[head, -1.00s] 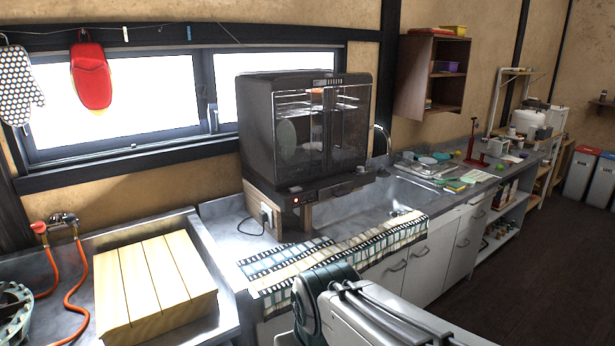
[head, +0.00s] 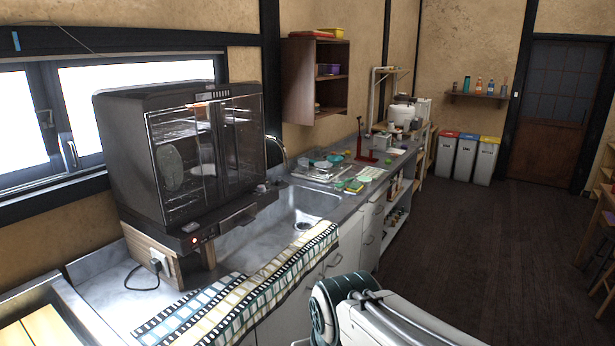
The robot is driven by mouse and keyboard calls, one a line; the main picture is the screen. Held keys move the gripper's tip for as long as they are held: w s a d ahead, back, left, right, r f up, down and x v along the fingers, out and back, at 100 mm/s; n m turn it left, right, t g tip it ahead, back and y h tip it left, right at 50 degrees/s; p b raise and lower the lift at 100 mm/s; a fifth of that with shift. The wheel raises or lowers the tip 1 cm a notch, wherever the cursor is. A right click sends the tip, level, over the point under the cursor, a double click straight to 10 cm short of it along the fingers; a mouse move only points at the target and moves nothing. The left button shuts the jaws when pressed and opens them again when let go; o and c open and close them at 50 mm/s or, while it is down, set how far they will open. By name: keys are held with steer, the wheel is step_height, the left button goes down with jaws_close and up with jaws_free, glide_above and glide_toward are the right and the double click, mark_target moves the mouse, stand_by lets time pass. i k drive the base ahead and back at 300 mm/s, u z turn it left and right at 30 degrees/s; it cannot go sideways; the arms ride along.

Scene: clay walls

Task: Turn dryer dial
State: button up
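The dryer (head: 185,165) is a dark box with clear front doors, standing on a wooden stand over the counter at the left of the head view. Dishes and racks show dimly behind the doors. Its lower front panel (head: 230,218) has a small red light at the left (head: 194,240) and a small knob-like part near the right end (head: 262,188), which may be the dial; it is too small to be sure. My arm comes in at the bottom middle, in front of the counter and apart from the dryer. My gripper is not in view.
A sink (head: 297,212) lies right of the dryer. A film-strip patterned cloth (head: 245,295) hangs over the counter's front edge. A wall shelf (head: 316,75) is above. Dark floor (head: 440,250) is open to the right; stools stand at the right edge.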

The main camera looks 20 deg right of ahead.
mark_target(260, 188)
steer(key=z, duration=0.4)
steer(key=i, duration=1.35)
steer(key=u, duration=0.5)
